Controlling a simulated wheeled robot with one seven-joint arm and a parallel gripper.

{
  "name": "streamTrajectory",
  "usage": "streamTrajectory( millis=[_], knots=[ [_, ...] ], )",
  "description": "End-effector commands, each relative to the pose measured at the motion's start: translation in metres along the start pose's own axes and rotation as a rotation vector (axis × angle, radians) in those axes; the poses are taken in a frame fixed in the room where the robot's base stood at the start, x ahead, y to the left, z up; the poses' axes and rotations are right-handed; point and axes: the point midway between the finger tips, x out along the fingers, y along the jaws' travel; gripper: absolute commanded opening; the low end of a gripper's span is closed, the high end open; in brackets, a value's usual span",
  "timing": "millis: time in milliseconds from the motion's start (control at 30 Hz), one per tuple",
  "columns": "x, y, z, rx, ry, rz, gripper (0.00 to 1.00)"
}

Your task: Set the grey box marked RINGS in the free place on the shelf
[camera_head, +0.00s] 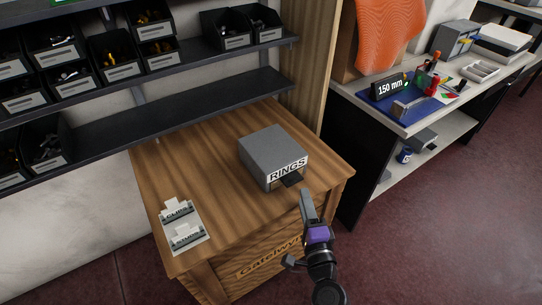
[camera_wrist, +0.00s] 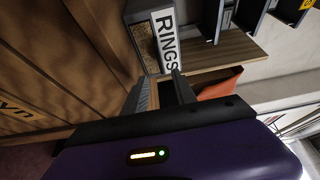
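The grey box marked RINGS (camera_head: 272,152) sits on the wooden cabinet top (camera_head: 205,160), its white label facing my gripper. In the wrist view its RINGS label (camera_wrist: 165,38) is just beyond the fingers. My gripper (camera_head: 300,190) is at the label side of the box, at the cabinet's front edge. In the wrist view the fingers (camera_wrist: 160,85) stand apart, with a dark part between their tips; I cannot tell whether they touch it. The dark lower shelf (camera_head: 190,115) has a long bare stretch right of its bins. The upper shelf (camera_head: 193,59) has a bare gap between bins.
Black labelled bins (camera_head: 60,45) fill the shelves' left part, and two more bins (camera_head: 240,28) stand at the upper right. Two small card holders, CLIPS (camera_head: 178,212) and another (camera_head: 187,238), stand at the cabinet's left front. A bench with a 150 mm display (camera_head: 390,87) is right.

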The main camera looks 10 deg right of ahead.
Motion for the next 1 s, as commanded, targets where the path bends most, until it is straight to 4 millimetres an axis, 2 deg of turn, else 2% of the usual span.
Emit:
streamTrajectory(
  millis=[367, 600, 733, 933, 967, 1000],
  knots=[
    [0.036, -0.002, 0.001, 0.0, 0.001, -0.002, 0.33],
    [0.07, -0.002, 0.004, 0.0, 0.0, -0.001, 0.33],
    [0.077, -0.003, 0.004, -0.001, 0.0, -0.001, 0.33],
    [0.077, -0.003, 0.004, -0.001, 0.0, 0.0, 0.33],
    [0.077, -0.003, 0.004, -0.001, 0.0, 0.0, 0.31],
    [0.077, -0.003, 0.004, -0.001, 0.0, 0.0, 0.23]
  ],
)
